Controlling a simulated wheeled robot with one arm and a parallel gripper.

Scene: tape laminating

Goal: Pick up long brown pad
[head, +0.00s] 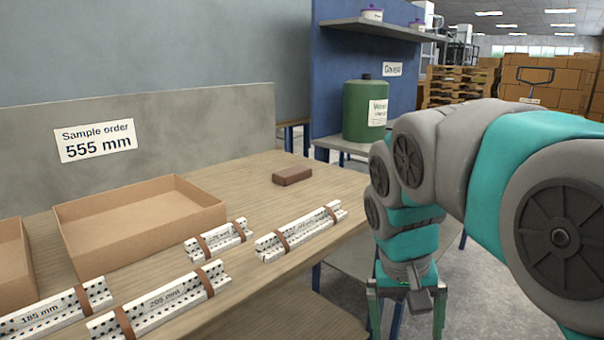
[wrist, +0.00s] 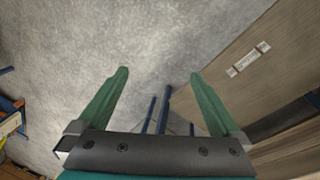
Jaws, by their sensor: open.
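A brown pad (head: 292,176), a small block, lies on the wooden table (head: 250,175) near its back right part in the head view. My gripper (head: 407,310) hangs off the table's right side, away from the pad, pointing down. In the wrist view my gripper (wrist: 158,85) has its two green fingers spread apart with nothing between them. The wrist view shows grey floor below and the table (wrist: 225,95) at the right, with a small white labelled bundle (wrist: 248,58) on it. The brown pad cannot be made out in the wrist view.
White perforated bundles with brown bands (head: 300,232) lie along the table's front, several marked with lengths. An open cardboard tray (head: 140,220) stands behind them. A sign (head: 95,140) reads 555 mm. A green canister (head: 366,110) stands beyond the table. The tabletop around the pad is clear.

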